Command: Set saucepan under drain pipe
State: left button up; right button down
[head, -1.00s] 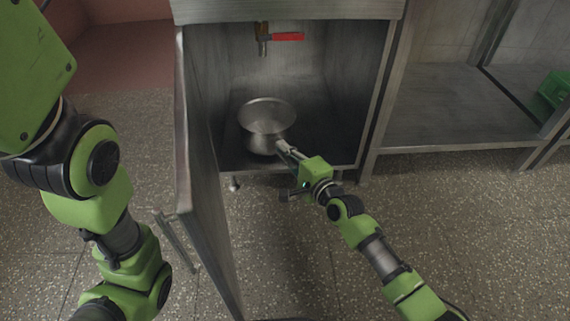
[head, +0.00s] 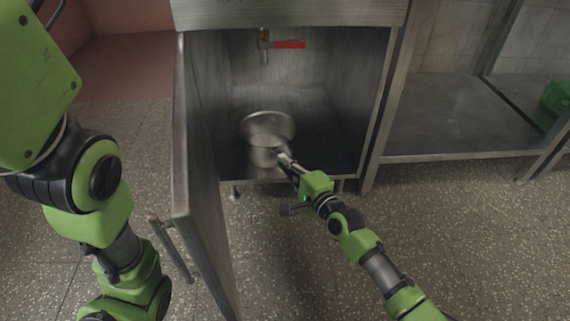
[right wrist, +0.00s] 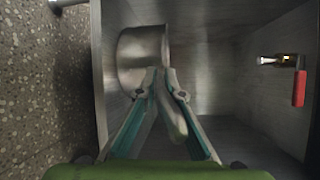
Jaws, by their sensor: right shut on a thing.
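The steel saucepan (head: 267,127) is upright inside the open cabinet, near the front of its floor. I cannot tell whether its base touches the floor. The drain pipe (head: 264,44), a short brass piece with a red lever, hangs at the upper back; in the head view it is above and behind the pan. My right gripper (head: 287,162) is shut on the saucepan's handle, which points to the front right. The right wrist view shows the fingers (right wrist: 165,85) around the handle, the pan (right wrist: 141,57) and the drain pipe (right wrist: 270,60). My left gripper is out of view.
The steel cabinet door (head: 195,160) stands open at the left. A steel shelf (head: 450,115) is right of the cabinet, with a green crate (head: 555,95) at its far right. The cabinet floor right of the pan is free.

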jog(key=c, duration=2.1)
grip_release()
jog(key=shift+r, duration=0.2)
jog(key=shift+f, duration=0.1)
jog(key=shift+s+f, duration=0.1)
jog(key=shift+f, duration=0.2)
jog(key=v, duration=1.2)
jog(key=shift+r, duration=0.35)
